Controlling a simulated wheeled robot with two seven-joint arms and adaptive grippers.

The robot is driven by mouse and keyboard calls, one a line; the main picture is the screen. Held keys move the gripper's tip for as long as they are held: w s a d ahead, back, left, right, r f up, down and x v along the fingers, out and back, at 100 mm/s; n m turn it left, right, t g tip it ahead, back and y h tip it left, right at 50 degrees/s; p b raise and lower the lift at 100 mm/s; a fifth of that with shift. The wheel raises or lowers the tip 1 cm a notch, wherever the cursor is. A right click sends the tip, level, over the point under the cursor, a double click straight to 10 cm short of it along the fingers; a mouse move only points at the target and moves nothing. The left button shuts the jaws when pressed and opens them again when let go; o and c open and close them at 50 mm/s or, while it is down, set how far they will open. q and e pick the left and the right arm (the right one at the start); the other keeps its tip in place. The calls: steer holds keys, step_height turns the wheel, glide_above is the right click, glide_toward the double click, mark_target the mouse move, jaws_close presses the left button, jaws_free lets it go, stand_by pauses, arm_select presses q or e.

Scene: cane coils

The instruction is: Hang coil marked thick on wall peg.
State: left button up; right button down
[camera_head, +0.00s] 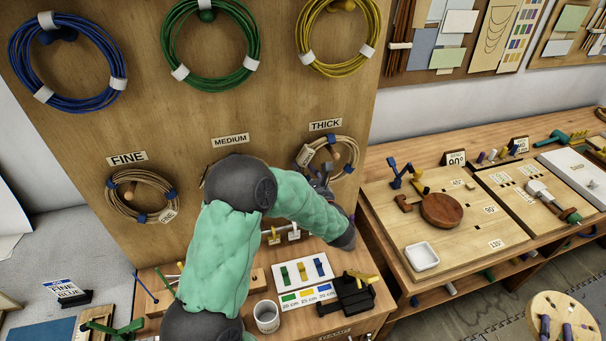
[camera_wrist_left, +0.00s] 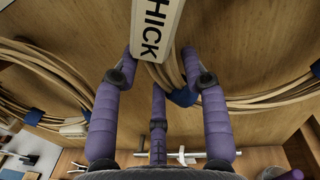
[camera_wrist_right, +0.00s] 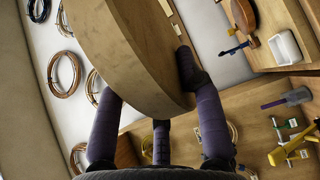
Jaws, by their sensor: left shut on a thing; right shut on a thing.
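The thick cane coil (camera_head: 328,141), tan with blue ties, is against the wooden board under the THICK sign (camera_head: 326,125). It appears around a tan peg (camera_head: 335,156); I cannot tell whether the peg bears it. My left gripper (camera_head: 321,181) is at the coil's lower side. In the left wrist view its purple fingers (camera_wrist_left: 160,68) are shut on the coil (camera_wrist_left: 172,72) near a blue tie, below a white tag (camera_wrist_left: 157,25) reading "HICK". My right gripper (camera_head: 556,329) is at the lower right, its fingers shut on a round wooden piece (camera_wrist_right: 130,45).
The fine coil (camera_head: 124,200) hangs at left; my left arm hides most of the area under the MEDIUM sign (camera_head: 230,140). Blue (camera_head: 32,82), green (camera_head: 168,45) and yellow (camera_head: 303,35) coils hang above. A workbench (camera_head: 455,250) stands right. A mug (camera_head: 266,317) is below.

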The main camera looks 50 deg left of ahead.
stand_by(0.3)
arm_select(q)
steer(key=o, duration=1.4)
